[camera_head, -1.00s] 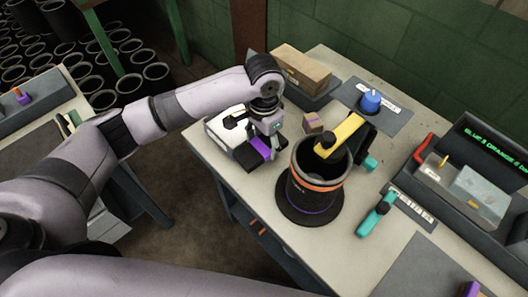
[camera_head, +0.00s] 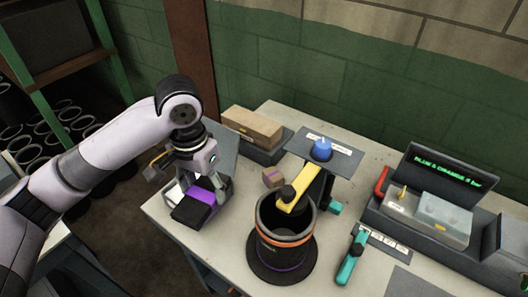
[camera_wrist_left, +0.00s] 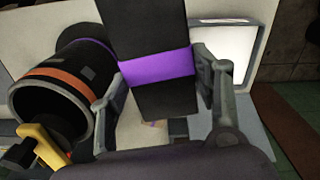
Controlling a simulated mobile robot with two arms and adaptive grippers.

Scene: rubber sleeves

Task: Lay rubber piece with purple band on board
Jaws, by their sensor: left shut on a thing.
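The black rubber piece with the purple band (camera_head: 189,212) is in my left gripper (camera_head: 207,188), at the table's left corner. In the left wrist view my left gripper (camera_wrist_left: 158,78) has one finger on each side of the purple band (camera_wrist_left: 157,69). A bright white panel in a grey frame (camera_wrist_left: 222,48) lies behind the piece there. In the head view the panel (camera_head: 172,193) is mostly hidden by gripper and piece. I cannot tell whether the piece touches it. My right gripper is out of view.
A black cylinder with orange and purple rings (camera_head: 284,245) stands right of my gripper, with a yellow arm (camera_head: 300,187) over it. Behind are a cardboard box (camera_head: 252,127) and a small brown block (camera_head: 273,177). A teal-handled tool (camera_head: 351,257) and a display console (camera_head: 440,175) are to the right.

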